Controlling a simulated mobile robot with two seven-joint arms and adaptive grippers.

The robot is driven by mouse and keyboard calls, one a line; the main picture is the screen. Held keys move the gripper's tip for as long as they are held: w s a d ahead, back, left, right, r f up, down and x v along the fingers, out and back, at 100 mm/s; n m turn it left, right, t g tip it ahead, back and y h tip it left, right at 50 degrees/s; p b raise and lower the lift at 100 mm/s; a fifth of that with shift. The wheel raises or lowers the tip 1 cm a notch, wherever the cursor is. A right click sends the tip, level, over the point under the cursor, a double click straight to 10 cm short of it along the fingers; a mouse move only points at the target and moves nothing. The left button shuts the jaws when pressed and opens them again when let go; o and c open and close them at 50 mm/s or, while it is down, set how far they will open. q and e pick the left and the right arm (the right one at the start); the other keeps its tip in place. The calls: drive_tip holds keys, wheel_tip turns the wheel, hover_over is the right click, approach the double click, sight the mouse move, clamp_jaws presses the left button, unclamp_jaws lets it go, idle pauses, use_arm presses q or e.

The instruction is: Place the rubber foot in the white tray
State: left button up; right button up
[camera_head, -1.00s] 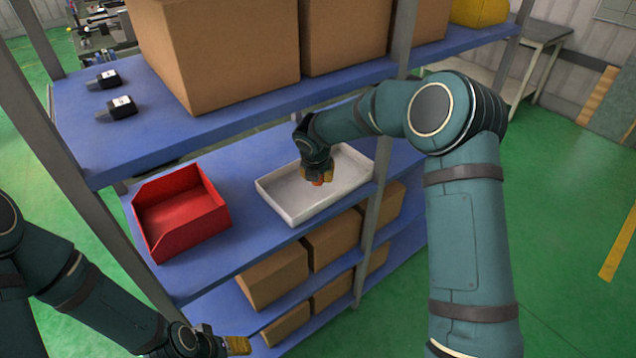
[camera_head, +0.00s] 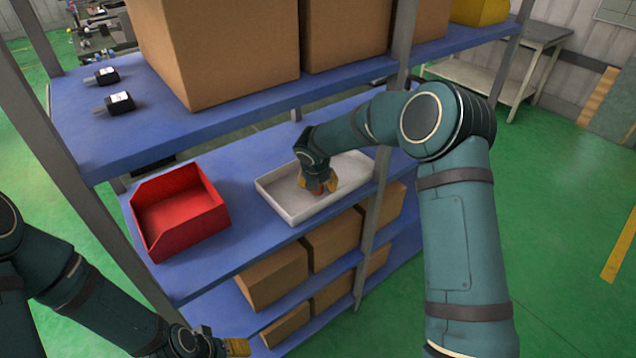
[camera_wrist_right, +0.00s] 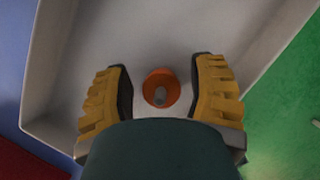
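The white tray (camera_head: 284,214) sits on the blue middle shelf; its pale floor and walls also fill much of the right wrist view (camera_wrist_right: 150,28). The rubber foot (camera_wrist_right: 161,88) is a small orange round piece with a grey centre. It appears to be on the tray floor between my right fingers, with a gap on each side. In the head view it is mostly hidden by the gripper. My right gripper (camera_head: 318,188) is open, low inside the tray. My left gripper (camera_head: 237,347) is at the bottom, beside the lower shelf; its finger opening is not clear.
A red open bin (camera_head: 181,215) stands left of the tray on the same shelf. The upper shelf (camera_head: 150,130) carries large cardboard boxes (camera_head: 225,45) and two small black items. A grey upright post (camera_head: 370,225) stands close to the tray's right end. Smaller boxes fill the shelves below.

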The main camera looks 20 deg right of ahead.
drive_tip(key=shift+r, duration=0.1)
drive_tip(key=p+v, duration=0.1)
drive_tip(key=v, duration=0.4)
drive_tip(key=shift+r, duration=0.25)
drive_tip(key=s+a, duration=0.5)
drive_tip(key=s, duration=0.6)
drive_tip(key=s+a+f+m+g+y, duration=0.1)
drive_tip(key=s+a+f+m+y, duration=0.1)
drive_tip(key=s+f+m, duration=0.7)
drive_tip(key=s+a+f+m+g+y, duration=0.1)
drive_tip(key=s+a+f+m+y, duration=0.2)
drive_tip(key=s+f+m, duration=0.7)
drive_tip(key=s+m+y, duration=0.1)
drive_tip(key=m, duration=1.2)
drive_tip(key=shift+f, duration=0.2)
